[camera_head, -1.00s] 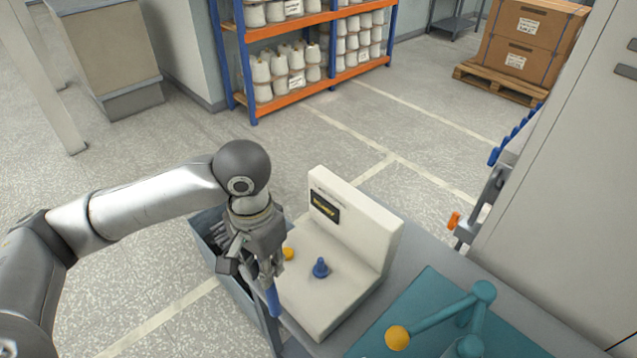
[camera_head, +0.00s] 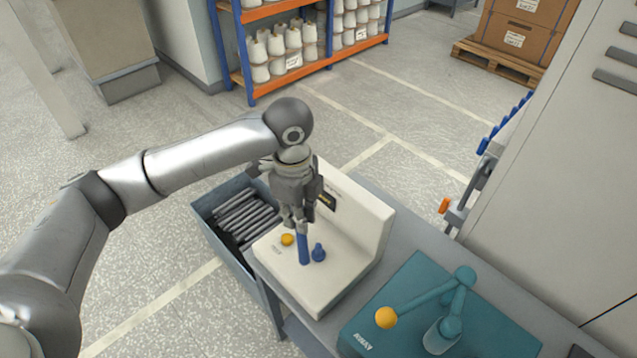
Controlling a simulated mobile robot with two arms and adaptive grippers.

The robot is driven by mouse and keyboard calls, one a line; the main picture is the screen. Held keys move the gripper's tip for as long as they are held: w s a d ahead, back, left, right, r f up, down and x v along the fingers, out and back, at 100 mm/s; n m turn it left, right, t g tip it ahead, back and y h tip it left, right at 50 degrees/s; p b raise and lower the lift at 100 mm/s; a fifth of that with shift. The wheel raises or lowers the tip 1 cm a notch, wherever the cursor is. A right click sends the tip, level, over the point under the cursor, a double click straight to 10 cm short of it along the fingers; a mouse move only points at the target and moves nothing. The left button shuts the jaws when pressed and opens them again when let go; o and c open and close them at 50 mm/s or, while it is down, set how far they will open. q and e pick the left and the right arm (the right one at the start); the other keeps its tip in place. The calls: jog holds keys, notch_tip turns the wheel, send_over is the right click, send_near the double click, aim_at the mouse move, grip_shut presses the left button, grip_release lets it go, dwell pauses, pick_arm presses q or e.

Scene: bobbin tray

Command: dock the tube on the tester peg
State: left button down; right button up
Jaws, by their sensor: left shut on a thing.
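My left gripper (camera_head: 302,222) is shut on a blue tube (camera_head: 304,248) that hangs upright below its fingers. The tube is over the base of the white tester (camera_head: 345,272), just left of the blue peg (camera_head: 318,253). A small gap or contact between tube and peg is hard to tell, and so is whether the tube's lower end touches the base. The peg stands bare on the base. A yellow button (camera_head: 287,239) is left of the tube. My gripper partly hides the tester's display (camera_head: 328,201). My right gripper is not in view.
A grey bin (camera_head: 217,233) with several dark tubes (camera_head: 243,217) stands left of the tester. A teal device (camera_head: 415,275) with a lever and yellow ball (camera_head: 386,317) is at the front right of the grey table (camera_head: 412,238). A tall cabinet is at right.

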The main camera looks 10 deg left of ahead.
pick_arm(q)
jog(key=w+d+r+m+p, duration=0.2)
jog(key=w+m+p, duration=0.2)
jog(key=m, duration=0.8)
jog(key=shift+w+d+m, duration=0.4)
jog(key=shift+w, duration=0.1)
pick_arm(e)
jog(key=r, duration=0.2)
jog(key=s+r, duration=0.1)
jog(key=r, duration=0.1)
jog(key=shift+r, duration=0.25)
pick_arm(q)
notch_tip(320, 180, down, 5)
jog(key=b, duration=0.5)
jog(key=shift+f, duration=0.2)
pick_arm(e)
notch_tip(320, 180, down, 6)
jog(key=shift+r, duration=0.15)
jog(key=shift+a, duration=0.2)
pick_arm(q)
jog(key=shift+r, duration=0.1)
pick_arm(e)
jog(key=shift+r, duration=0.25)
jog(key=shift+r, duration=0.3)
